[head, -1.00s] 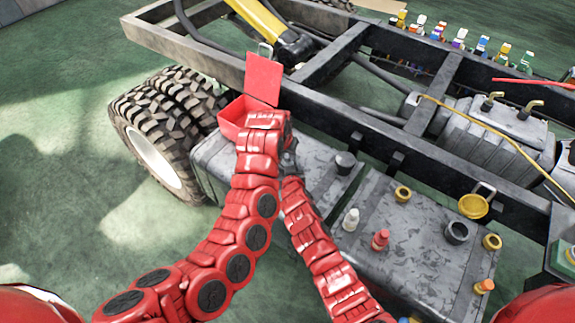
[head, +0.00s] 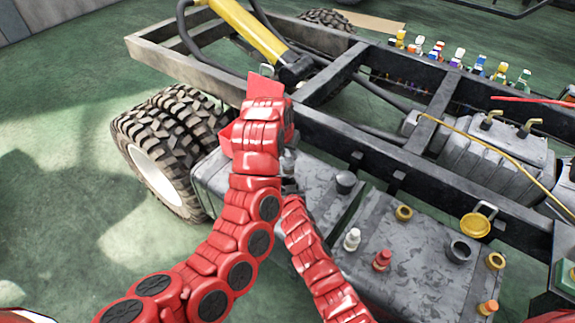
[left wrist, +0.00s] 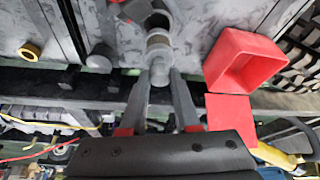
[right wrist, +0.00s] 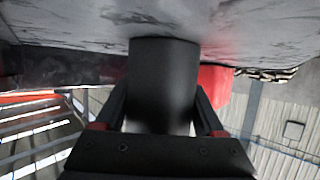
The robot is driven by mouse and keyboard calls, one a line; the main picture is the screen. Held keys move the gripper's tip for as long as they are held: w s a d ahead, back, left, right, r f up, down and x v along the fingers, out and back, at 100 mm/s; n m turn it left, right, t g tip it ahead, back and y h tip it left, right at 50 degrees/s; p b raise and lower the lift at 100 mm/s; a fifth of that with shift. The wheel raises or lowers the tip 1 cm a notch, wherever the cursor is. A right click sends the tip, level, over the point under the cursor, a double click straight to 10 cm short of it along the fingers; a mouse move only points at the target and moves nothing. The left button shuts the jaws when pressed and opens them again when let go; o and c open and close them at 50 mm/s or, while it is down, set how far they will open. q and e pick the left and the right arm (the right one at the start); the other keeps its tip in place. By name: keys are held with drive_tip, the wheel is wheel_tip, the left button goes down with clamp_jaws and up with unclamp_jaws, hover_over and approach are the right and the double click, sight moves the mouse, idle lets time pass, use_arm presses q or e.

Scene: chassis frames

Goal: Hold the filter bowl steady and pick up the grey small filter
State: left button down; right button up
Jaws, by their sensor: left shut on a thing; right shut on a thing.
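In the left wrist view my left gripper (left wrist: 159,82) is shut on the grey small filter (left wrist: 159,70), a small pale grey piece between its fingertips. The filter is in line with the round opening of the filter bowl; I cannot tell whether it is fully clear of it. In the right wrist view my right gripper (right wrist: 160,95) is shut on the filter bowl (right wrist: 163,75), a dark cylinder beneath a grey metal surface. In the head view both gripper tips are hidden behind my red left arm.
An open red box (left wrist: 243,60) with its lid (left wrist: 232,118) is beside the left gripper. The grey tank top (head: 400,250) carries bottles, yellow rings and a dark cup (head: 459,251). The dark chassis rail (head: 380,160) runs behind; a wheel (head: 160,165) stands left.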

use_arm(q)
drive_tip(key=shift+r, duration=0.6)
use_arm(e)
drive_tip(key=o, duration=1.6)
drive_tip(key=shift+c, duration=0.2)
